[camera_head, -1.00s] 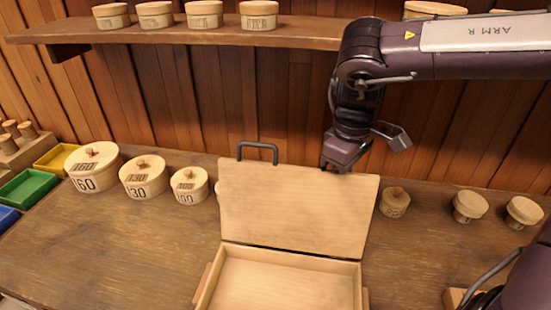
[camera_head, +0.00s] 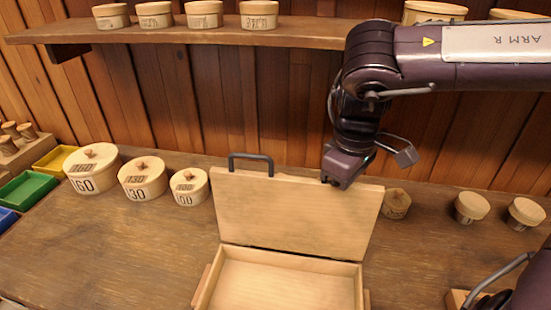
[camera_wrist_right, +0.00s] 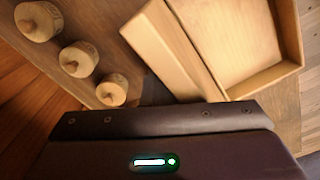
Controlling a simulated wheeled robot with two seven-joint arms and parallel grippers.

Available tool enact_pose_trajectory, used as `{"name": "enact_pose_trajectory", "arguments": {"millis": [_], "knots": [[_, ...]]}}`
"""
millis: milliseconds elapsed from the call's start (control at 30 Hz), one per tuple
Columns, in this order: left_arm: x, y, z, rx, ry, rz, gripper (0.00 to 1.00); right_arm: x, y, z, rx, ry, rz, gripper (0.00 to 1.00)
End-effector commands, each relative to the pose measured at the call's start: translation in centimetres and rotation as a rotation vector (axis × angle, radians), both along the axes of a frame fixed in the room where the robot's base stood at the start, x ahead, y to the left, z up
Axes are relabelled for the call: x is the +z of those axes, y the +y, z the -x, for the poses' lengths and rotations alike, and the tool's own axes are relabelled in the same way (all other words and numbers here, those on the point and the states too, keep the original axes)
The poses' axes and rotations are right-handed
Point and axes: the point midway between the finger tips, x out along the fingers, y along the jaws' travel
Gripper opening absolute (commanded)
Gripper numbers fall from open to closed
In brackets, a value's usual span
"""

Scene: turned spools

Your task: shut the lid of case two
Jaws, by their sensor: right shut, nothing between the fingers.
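A pale wooden case (camera_head: 290,285) stands open on the bench, its lid (camera_head: 295,215) raised and hinged at the case's back edge. A dark handle (camera_head: 250,162) sits on the lid's upper edge, left of its middle. No number shows on the case. My right gripper (camera_head: 328,180) is shut and empty at the lid's upper edge, right of the handle; its tip overlaps that edge and seems to touch it. The right wrist view shows the lid (camera_wrist_right: 170,50) and the case's inside (camera_wrist_right: 225,40), but the fingers are hidden there. My left gripper is out of view.
Lidded round boxes (camera_head: 92,170) stand left of the case. A shelf (camera_head: 180,35) with more boxes runs above. Coloured trays (camera_head: 25,190) are at far left.

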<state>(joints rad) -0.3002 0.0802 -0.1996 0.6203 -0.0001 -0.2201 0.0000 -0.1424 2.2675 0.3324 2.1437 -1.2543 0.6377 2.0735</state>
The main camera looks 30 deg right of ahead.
Motion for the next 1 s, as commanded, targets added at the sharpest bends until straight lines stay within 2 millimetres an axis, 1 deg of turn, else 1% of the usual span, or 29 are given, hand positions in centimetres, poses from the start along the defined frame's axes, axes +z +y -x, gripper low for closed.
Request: {"name": "enact_pose_trajectory", "arguments": {"millis": [800, 1000], "knots": [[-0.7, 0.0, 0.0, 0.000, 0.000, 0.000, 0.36, -0.3, 2.1, 2.7, 0.002, 0.006, 0.000, 0.00], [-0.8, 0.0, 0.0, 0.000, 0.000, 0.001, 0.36, -0.2, 2.3, 3.0, -0.001, 0.004, 0.000, 0.00]]}}
